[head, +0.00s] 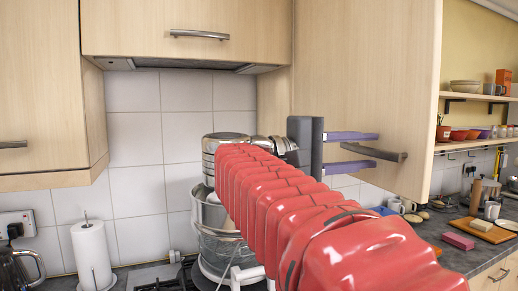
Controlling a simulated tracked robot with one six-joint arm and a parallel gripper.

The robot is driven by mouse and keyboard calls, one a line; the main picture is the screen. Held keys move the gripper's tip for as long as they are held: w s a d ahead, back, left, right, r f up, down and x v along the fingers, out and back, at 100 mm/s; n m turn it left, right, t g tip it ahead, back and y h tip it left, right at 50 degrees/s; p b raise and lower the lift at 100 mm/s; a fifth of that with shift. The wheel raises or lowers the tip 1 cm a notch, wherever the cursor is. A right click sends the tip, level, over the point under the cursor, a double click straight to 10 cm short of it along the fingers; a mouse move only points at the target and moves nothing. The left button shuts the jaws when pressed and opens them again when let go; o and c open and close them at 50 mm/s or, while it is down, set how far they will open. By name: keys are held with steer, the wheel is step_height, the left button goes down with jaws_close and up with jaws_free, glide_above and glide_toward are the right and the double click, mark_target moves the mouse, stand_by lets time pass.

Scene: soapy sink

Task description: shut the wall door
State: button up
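The wall door (365,75) is a pale wood panel at the upper right in the head view. It stands open, angled out from the wall units toward me. Its grey bar handle (388,154) is low on the panel. My gripper (376,151) has a dark grey body and two purple fingers pointing right. The fingers are apart, one above and one below the handle in the picture. I cannot tell whether they touch it, or the depth between them. My red arm hides part of the area under the door. The cabinet's inside is not visible.
A stack of steel pots (213,225) stands on the hob beside my arm. A paper towel roll (92,258) and a kettle (28,265) are at the left. Shelves with bowls (465,134) and a counter with boards (482,229) lie to the right. Closed wall units (185,55) are at the upper left.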

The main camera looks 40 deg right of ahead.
steer(key=shift+s+d, duration=0.1)
steer(key=shift+d, duration=0.15)
steer(key=shift+c, duration=0.2)
jaws_close()
steer(key=shift+f, duration=0.1)
